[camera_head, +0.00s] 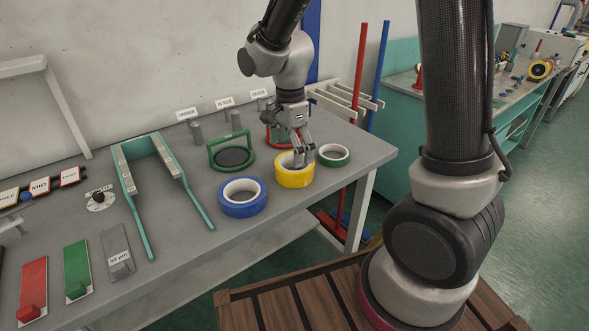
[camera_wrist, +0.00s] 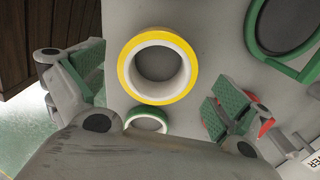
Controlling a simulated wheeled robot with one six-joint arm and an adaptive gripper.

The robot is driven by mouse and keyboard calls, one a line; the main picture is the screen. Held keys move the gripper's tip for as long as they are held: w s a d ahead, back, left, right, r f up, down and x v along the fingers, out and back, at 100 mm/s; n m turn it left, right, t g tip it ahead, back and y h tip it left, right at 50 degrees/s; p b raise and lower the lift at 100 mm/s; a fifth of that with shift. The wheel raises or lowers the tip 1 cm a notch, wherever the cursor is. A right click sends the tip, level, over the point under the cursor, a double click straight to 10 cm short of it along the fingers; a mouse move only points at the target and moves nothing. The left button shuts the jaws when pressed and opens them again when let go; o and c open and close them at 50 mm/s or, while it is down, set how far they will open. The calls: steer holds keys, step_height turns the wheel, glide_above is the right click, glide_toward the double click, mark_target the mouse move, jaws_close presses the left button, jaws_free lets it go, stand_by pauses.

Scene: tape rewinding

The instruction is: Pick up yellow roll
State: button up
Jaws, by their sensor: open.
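The yellow roll (camera_head: 294,179) lies flat on the grey table, between a blue roll and a smaller green roll. Its yellow rim and white inner ring also show in the wrist view (camera_wrist: 191,73). My gripper (camera_head: 301,160) is over the yellow roll in the head view, with its fingers pointing down. In the wrist view my gripper's green-padded fingers (camera_wrist: 155,92) are wide apart, one on each side of the yellow roll, with nothing between the pads touching them. I cannot tell how far above the table the fingertips are.
The blue roll (camera_head: 242,197) lies to the left and the green roll (camera_head: 333,155) to the right. A green-framed round stand (camera_head: 231,153) and a red one (camera_head: 272,137) stand behind. The table's right edge (camera_head: 386,160) is close to the green roll.

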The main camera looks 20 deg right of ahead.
steer(key=f, duration=0.3)
steer(key=d+f, duration=0.1)
steer(key=f, duration=0.1)
steer(key=shift+w+f, duration=0.15)
steer(key=shift+f, duration=0.25)
steer(key=c, duration=0.8)
